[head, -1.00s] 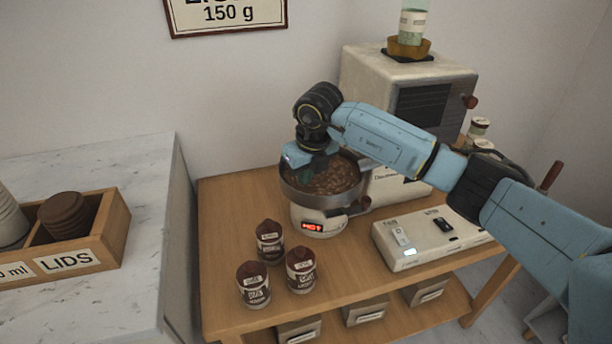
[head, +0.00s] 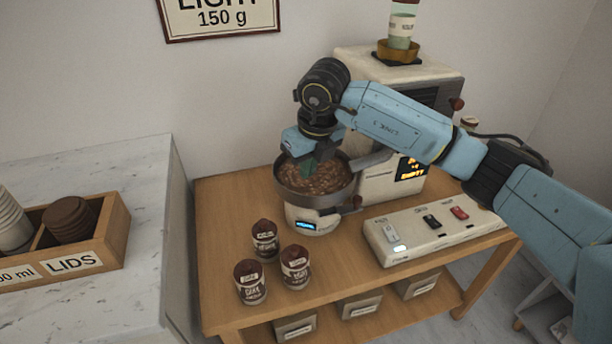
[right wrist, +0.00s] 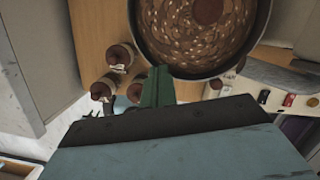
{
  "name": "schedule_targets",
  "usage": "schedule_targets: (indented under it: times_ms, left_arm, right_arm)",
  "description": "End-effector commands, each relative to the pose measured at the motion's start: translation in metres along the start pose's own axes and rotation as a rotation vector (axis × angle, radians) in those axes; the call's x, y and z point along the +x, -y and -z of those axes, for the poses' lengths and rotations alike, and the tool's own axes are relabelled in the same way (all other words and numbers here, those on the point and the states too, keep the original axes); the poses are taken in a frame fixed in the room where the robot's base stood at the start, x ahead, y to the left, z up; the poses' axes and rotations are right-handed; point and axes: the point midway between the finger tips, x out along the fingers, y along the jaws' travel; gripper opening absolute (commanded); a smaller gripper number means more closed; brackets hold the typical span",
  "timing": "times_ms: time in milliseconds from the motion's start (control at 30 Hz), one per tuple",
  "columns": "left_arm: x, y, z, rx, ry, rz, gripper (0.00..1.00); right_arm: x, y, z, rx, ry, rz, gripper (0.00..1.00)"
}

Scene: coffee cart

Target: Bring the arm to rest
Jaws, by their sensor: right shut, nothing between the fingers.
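My right arm reaches in from the right. Its right gripper (head: 312,168) points down over the pan (head: 345,188) of brown beans, and its fingers are shut with nothing held. In the right wrist view the green fingers (right wrist: 158,88) are together beside the pan's rim (right wrist: 180,70). I cannot tell the exact height of the fingertips above the beans. The pan sits on a white base with a lit blue display (head: 307,226). My left gripper is not in view.
Several things stand nearby: dark-capped jars (head: 295,268) on the wooden cart (head: 225,215), a switch panel (head: 400,247), and a white machine (head: 380,185) behind, showing "EMPTY". A lids crate (head: 105,245) sits on the marble counter at left.

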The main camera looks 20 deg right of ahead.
Motion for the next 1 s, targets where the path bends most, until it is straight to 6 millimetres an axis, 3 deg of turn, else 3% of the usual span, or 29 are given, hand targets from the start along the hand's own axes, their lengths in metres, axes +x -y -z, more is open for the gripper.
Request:
schedule_targets:
  times_ms: [200, 433, 533, 667, 767, 800, 900, 1000]
  left_arm:
    - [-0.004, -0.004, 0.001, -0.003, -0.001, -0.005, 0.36]
    - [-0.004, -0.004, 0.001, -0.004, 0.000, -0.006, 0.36]
    - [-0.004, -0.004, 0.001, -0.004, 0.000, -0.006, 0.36]
    - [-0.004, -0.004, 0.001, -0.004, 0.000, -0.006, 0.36]
    - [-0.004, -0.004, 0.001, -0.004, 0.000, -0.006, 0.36]
    - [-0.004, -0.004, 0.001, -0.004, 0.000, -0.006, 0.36]
    - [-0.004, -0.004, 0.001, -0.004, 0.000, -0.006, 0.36]
    - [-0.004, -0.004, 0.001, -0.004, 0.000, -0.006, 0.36]
  right_arm:
    - [-0.030, -0.002, 0.000, 0.000, 0.000, 0.000, 0.00]
    - [-0.035, -0.003, 0.000, -0.002, 0.000, -0.004, 0.00]
    - [-0.029, -0.019, 0.002, -0.022, 0.009, -0.066, 0.00]
    - [-0.017, -0.079, 0.008, -0.079, 0.056, -0.313, 0.00]
    - [-0.021, -0.144, 0.018, -0.099, 0.121, -0.609, 0.00]
    - [-0.028, -0.167, 0.021, -0.092, 0.150, -0.732, 0.00]
    - [-0.056, -0.213, 0.028, -0.029, 0.227, -1.031, 0.00]
    - [-0.091, -0.239, 0.029, 0.096, 0.309, -1.307, 0.00]
